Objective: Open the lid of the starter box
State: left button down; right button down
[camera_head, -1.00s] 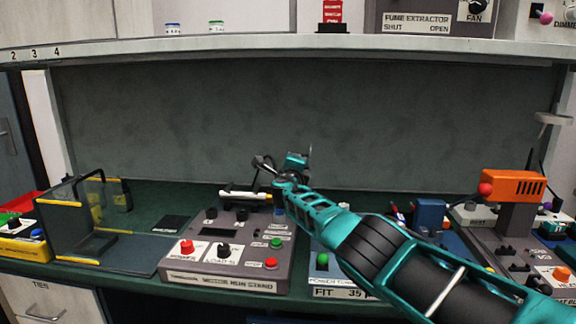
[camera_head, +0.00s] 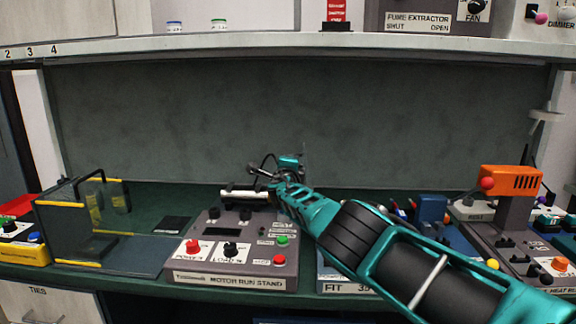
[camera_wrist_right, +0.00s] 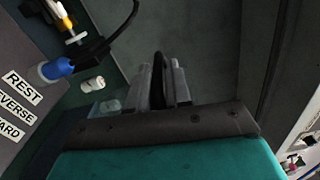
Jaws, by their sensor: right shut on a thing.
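My right gripper (camera_wrist_right: 163,82) is shut on a dark, thin, loop-like piece (camera_wrist_right: 158,65), seen between its two grey fingers in the right wrist view. I cannot tell for sure whether this piece belongs to the starter box lid. In the head view the right arm reaches in from the lower right, and its hand (camera_head: 290,162) is behind the motor run stand, near the back wall; its fingertips are too small to make out there. No box labelled as the starter box can be read, and the arm covers part of that area. My left gripper is not in view.
The motor run stand (camera_head: 250,262) with knobs and buttons stands in front of the hand. A clear guard with yellow edges (camera_head: 65,228) is at left. An orange device (camera_head: 512,184) stands at right. The wrist view shows a blue-capped part (camera_wrist_right: 57,69) beside a labelled panel.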

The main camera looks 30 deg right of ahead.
jog(key=shift+s+d+f, duration=0.1)
jog(key=shift+d+f, duration=0.05)
jog(key=shift+f, duration=0.3)
jog(key=c, duration=1.2)
grip_release()
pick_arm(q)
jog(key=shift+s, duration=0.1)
pick_arm(e)
jog(key=shift+o, duration=0.2)
jog(key=shift+r, duration=0.25)
